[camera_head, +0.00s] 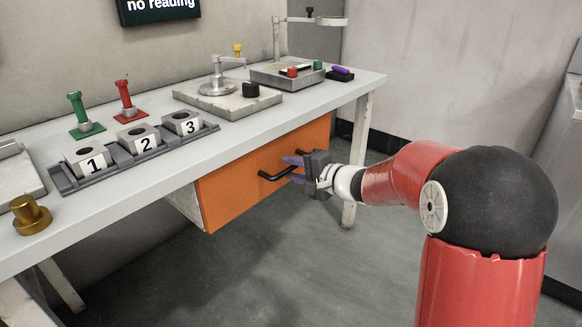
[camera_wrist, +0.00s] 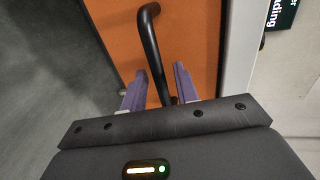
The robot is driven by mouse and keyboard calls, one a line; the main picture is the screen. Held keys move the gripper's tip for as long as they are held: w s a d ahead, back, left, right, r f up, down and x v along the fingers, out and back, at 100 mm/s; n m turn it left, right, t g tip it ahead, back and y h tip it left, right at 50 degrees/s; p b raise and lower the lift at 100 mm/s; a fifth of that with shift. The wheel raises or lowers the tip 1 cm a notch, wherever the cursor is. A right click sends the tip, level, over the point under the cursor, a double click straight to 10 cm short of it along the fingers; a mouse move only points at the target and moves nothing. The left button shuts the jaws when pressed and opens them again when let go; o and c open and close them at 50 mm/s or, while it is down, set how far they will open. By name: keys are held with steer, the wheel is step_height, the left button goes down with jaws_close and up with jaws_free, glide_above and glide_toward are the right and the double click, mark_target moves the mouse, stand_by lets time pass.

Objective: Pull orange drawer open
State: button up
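The orange drawer (camera_head: 235,190) sits under the tabletop, its front looking flush with the frame, so it appears shut. A black bar handle (camera_head: 272,176) stands out from its front. My gripper (camera_head: 292,169) is at the right part of the handle, purple fingers pointing at the drawer front. In the wrist view the handle (camera_wrist: 152,45) runs down between the two fingers of my gripper (camera_wrist: 156,88). Whether either finger touches the bar is unclear.
The workbench top (camera_head: 225,138) above the drawer bears a rack of numbered blocks (camera_head: 125,160), green and red posts and measuring stands. A bench leg (camera_head: 357,150) stands right of the drawer. The grey floor (camera_head: 270,270) in front is clear.

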steer(key=shift+w+a+f, duration=0.1)
steer(key=shift+w+a, duration=0.2)
steer(key=shift+a, duration=0.1)
steer(key=shift+c, duration=0.4)
jaws_close()
steer(key=f+b+v, duration=0.2)
steer(key=b+v, duration=0.3)
steer(key=v, duration=0.7)
steer(key=d+f+b+v, duration=0.1)
steer(key=f+b+v, duration=0.2)
steer(key=v, duration=0.8)
steer(key=shift+s+d+b, duration=0.25)
steer(key=shift+s+b, duration=0.3)
steer(key=shift+b, duration=0.45)
